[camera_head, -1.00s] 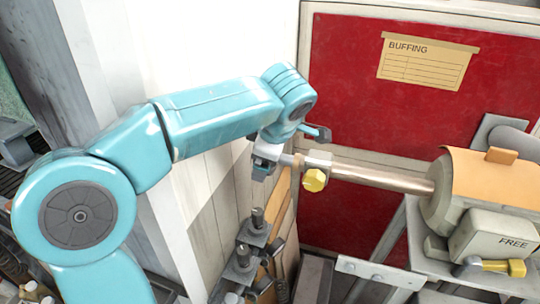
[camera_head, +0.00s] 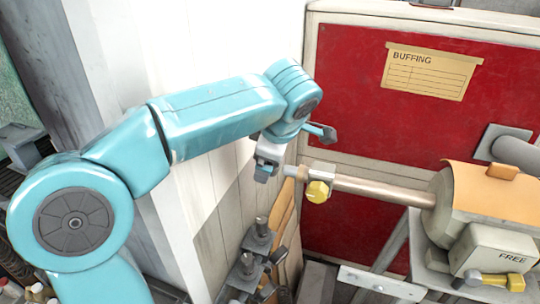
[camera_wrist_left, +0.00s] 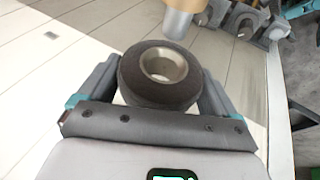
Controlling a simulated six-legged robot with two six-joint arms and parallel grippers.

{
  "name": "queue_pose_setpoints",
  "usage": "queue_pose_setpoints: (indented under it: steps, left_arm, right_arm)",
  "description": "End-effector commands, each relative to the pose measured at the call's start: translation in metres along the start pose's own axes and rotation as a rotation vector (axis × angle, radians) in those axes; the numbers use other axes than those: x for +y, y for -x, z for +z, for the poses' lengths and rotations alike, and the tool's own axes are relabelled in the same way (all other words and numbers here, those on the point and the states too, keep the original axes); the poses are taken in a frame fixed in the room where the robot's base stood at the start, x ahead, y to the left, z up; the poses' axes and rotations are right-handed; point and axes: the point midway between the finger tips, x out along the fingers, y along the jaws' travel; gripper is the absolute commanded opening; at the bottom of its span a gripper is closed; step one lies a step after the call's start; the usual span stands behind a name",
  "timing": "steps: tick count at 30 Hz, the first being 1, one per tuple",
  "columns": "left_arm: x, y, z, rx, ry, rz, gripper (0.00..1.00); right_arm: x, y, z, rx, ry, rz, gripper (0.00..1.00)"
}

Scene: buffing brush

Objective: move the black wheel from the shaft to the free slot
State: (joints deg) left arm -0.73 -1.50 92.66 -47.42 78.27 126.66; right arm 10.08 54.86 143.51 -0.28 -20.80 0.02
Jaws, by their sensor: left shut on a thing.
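The black wheel (camera_wrist_left: 158,92) fills the middle of the left wrist view, its pale metal bore facing the camera. My left gripper (camera_head: 267,172) is shut on it, with one finger on each side (camera_wrist_left: 160,85). In the head view the wheel is mostly hidden at the gripper. I cannot tell which slot is free. My right gripper is out of view.
A yellow knob (camera_head: 318,191) sits on a collar near the shaft tip. Grey holders with pegs (camera_head: 258,238) stand below the gripper, and grey holders also show in the wrist view (camera_wrist_left: 242,18). The buffing machine (camera_head: 470,195) stands right, before a red panel (camera_head: 440,120).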

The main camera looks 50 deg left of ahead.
Motion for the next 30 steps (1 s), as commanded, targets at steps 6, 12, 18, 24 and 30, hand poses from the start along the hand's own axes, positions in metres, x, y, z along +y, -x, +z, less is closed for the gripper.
queue_pose_setpoints:
  steps: [6,12,18,24,30]
  left_arm:
    - [0.003,0.013,-0.004,-0.001,0.001,0.002,0.59]
    - [0.005,0.024,-0.007,-0.001,0.0,0.001,0.59]
    - [0.006,0.034,-0.011,-0.001,0.0,0.002,0.59]
    - [0.007,0.041,-0.013,-0.001,0.0,0.001,0.59]
    - [0.007,0.041,-0.013,0.0,0.0,0.001,0.59]
  right_arm:
    - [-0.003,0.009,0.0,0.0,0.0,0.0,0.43]
    - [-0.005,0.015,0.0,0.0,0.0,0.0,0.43]
    - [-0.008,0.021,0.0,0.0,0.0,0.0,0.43]
    - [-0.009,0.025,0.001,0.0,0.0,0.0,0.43]
    - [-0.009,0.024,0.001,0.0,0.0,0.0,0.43]
